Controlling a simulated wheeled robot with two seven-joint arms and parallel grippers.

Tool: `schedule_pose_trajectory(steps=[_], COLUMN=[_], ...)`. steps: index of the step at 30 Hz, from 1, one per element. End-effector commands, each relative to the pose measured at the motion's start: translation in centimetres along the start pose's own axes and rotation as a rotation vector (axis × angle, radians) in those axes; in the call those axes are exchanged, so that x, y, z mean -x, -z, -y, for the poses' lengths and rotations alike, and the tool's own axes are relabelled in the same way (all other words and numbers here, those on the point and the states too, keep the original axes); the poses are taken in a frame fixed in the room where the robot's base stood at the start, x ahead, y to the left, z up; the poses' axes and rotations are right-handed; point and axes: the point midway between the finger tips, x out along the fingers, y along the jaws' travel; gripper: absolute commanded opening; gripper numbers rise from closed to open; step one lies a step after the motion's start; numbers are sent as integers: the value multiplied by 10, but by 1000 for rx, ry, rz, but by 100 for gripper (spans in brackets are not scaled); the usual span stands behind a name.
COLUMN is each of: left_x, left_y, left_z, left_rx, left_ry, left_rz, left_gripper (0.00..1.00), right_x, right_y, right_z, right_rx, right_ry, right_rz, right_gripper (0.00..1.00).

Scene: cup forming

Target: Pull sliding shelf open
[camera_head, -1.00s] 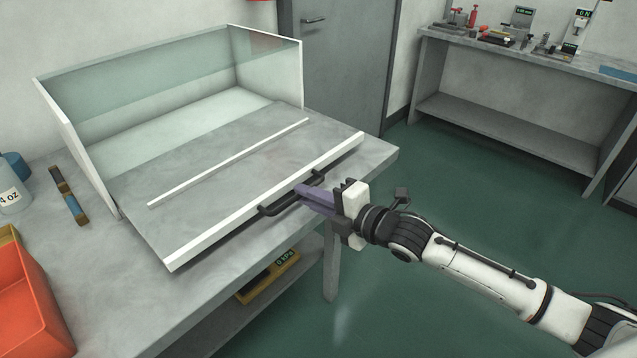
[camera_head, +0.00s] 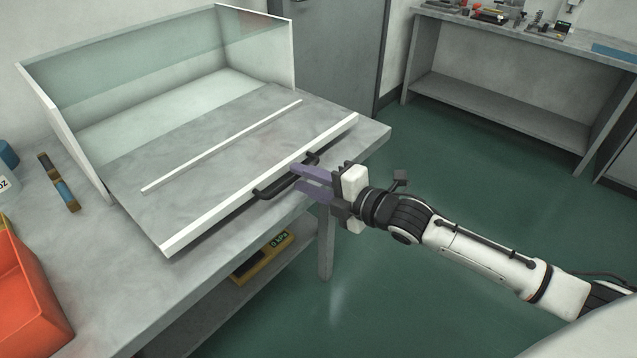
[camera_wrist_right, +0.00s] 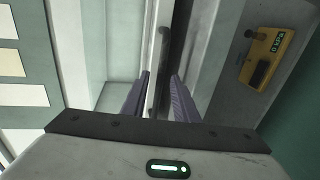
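The sliding shelf is a grey panel (camera_head: 225,165) with a white front rail (camera_head: 265,187), extending out from a clear-walled, white-edged enclosure (camera_head: 150,75) on the grey table. A black bar handle (camera_head: 271,192) is fixed to the front rail. My right gripper (camera_head: 305,181) is at the handle's right part, with its purple fingers apart. In the right wrist view, the handle bar (camera_wrist_right: 160,62) runs between the spread fingers (camera_wrist_right: 159,98), with gaps visible at the sides. My left gripper is not in view.
A white strip (camera_head: 222,146) lies across the panel. An orange bin (camera_head: 30,290), bottles and a small tool (camera_head: 58,182) are on the table at left. A yellow gauge (camera_head: 262,257) sits on the lower shelf. Open green floor lies right, before another bench (camera_head: 490,105).

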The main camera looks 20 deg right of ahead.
Motion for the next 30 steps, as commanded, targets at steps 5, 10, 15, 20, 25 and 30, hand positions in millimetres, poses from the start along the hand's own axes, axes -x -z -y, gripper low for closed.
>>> schedule_pose_trajectory(steps=[5,10,15,20,25,30], left_x=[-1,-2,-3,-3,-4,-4], left_y=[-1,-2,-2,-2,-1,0], left_z=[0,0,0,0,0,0], left_rx=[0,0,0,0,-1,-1], left_ry=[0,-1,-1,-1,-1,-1], left_rz=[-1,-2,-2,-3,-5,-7], left_gripper=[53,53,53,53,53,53], right_x=[29,61,83,94,98,97], right_y=[0,0,0,0,0,0], right_z=[3,3,2,1,0,0], right_rx=[3,3,1,2,1,1], right_ry=[6,5,5,3,1,1], right_rz=[0,0,0,1,0,0], right_gripper=[27,27,27,27,27,27])
